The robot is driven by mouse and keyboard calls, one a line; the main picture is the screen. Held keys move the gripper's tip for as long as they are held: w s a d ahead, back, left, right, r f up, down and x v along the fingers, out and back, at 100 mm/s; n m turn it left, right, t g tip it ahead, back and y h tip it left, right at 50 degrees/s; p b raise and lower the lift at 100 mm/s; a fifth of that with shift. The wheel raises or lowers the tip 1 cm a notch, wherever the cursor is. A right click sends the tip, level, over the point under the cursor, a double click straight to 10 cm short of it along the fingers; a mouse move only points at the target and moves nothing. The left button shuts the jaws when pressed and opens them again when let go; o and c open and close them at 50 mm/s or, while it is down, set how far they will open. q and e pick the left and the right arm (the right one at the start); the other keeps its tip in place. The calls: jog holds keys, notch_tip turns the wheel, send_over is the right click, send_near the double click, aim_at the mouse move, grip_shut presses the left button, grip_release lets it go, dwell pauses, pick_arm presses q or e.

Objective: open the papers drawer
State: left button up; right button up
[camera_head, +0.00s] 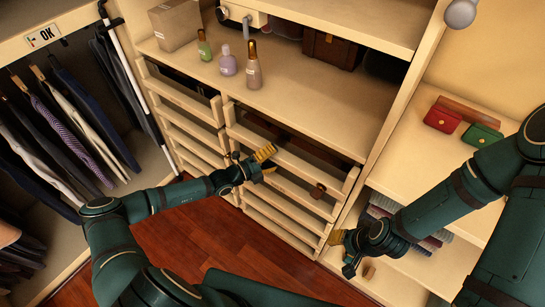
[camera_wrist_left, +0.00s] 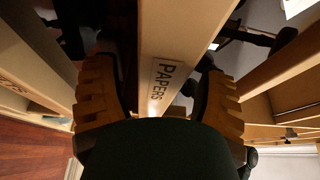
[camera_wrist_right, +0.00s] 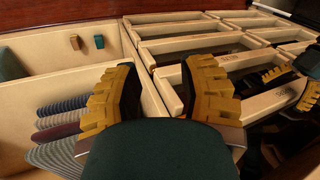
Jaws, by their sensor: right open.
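The papers drawer front (camera_wrist_left: 165,60) shows in the left wrist view as a pale wooden panel with a label reading PAPERS. My left gripper (camera_wrist_left: 160,100) is open, its yellow fingers on either side of the panel with visible gaps, so it is not clamped. In the head view my left gripper (camera_head: 267,161) is at the drawer fronts of the right-hand column, hiding part of them. My right gripper (camera_wrist_right: 160,92) is open and empty. In the head view it (camera_head: 340,240) is low, by the right end of the drawers, with its fingers partly hidden.
Bottles (camera_head: 228,62) and a box (camera_head: 176,24) stand on the shelf above the drawers. Red and green purses (camera_head: 443,116) lie on the right shelf, with folded clothes (camera_wrist_right: 60,130) below. Hanging trousers (camera_head: 70,125) are at the left. The wooden floor (camera_head: 200,240) before the drawers is clear.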

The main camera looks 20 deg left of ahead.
pick_arm(q)
grip_shut()
jog(key=s+a+p, duration=0.3)
jog(key=s+a, duration=0.1)
jog(key=s, duration=0.7)
jog(key=s+a+p, duration=0.4)
jog(key=s, duration=0.8)
jog(key=shift+a, duration=0.15)
jog(key=shift+o, duration=0.6)
grip_release()
jog(key=v, duration=1.2)
jog(key=shift+w, duration=0.1)
